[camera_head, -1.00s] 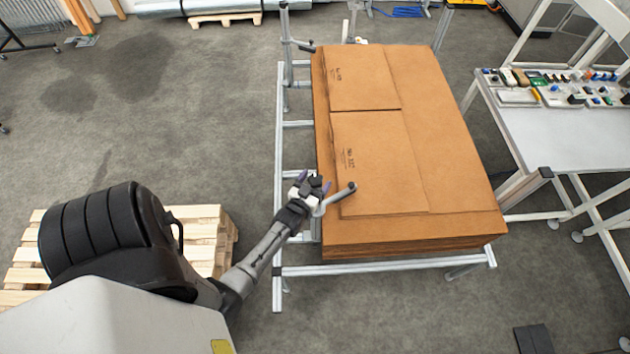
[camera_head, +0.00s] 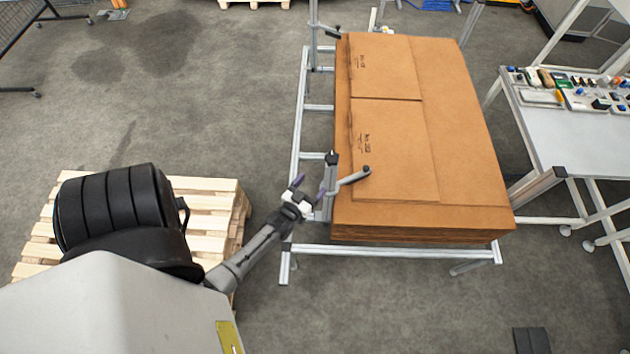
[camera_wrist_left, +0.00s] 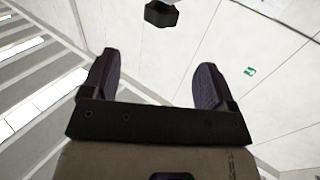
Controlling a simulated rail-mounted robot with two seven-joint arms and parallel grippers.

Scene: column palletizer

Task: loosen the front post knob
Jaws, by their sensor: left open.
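The front post (camera_head: 330,180) stands at the near left corner of the cardboard stack (camera_head: 470,190) in the head view. It has a dark cap, and a short side arm ends in a dark knob-like tip (camera_head: 366,170). My left gripper (camera_head: 310,187), with purple fingertips, is open and empty just left of the post. In the left wrist view its two fingers (camera_wrist_left: 157,85) are spread wide with nothing between them. A dark faceted piece (camera_wrist_left: 161,13) shows beyond the fingertips, apart from them; I cannot tell which part of the post it is.
The stack lies on a metal frame (camera_head: 390,251) with rails along its left and near sides. A wooden pallet (camera_head: 215,205) lies on the floor at left. A workbench (camera_head: 575,135) with small parts stands at right.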

